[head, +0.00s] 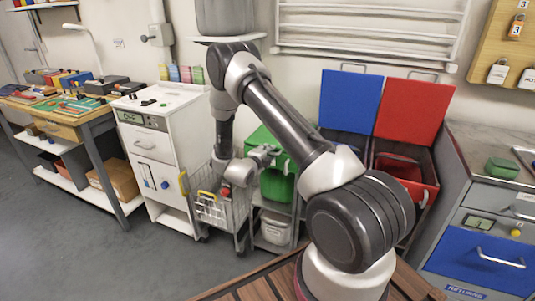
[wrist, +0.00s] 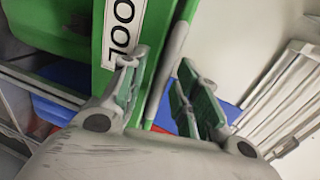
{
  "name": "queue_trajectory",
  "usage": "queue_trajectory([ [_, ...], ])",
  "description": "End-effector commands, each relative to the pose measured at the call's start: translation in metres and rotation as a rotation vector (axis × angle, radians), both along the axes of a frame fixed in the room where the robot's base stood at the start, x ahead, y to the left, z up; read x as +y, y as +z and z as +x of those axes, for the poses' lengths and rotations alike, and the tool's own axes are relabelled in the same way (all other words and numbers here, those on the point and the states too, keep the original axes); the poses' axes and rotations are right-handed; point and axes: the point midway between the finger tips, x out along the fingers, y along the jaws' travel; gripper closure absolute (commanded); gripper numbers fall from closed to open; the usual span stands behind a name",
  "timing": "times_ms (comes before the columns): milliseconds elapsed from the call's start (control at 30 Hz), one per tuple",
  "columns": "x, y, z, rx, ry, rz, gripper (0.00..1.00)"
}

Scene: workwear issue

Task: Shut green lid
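The green lid (head: 262,137) shows behind my arm in the head view, above a green bin (head: 278,186); it looks tilted and is partly hidden by my wrist. In the wrist view the green panel (wrist: 152,22) fills the upper left and bears a white label with black digits. A grey bar (wrist: 170,72) runs along its edge. My gripper (wrist: 162,65) is open, with one finger on each side of the bar in the picture; I cannot tell whether either touches it. My gripper also shows at the lid in the head view (head: 266,154).
A blue lid (head: 350,100) and a red lid (head: 414,108) stand raised to the right. A wire trolley (head: 220,212) stands below my wrist. A white cabinet (head: 160,150) is at left, a drawer unit (head: 480,235) at right. The floor at left is clear.

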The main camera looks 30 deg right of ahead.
Motion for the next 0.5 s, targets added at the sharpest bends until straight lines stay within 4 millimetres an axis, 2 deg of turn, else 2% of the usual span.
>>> queue_trajectory([
  [167,0.0001,0.0001,0.0003,0.000,0.001,0.000,0.69],
  [367,0.0004,0.0001,0.0003,0.001,0.001,0.000,1.00],
  [500,0.0005,0.0000,0.0003,0.001,0.001,0.000,1.00],
])
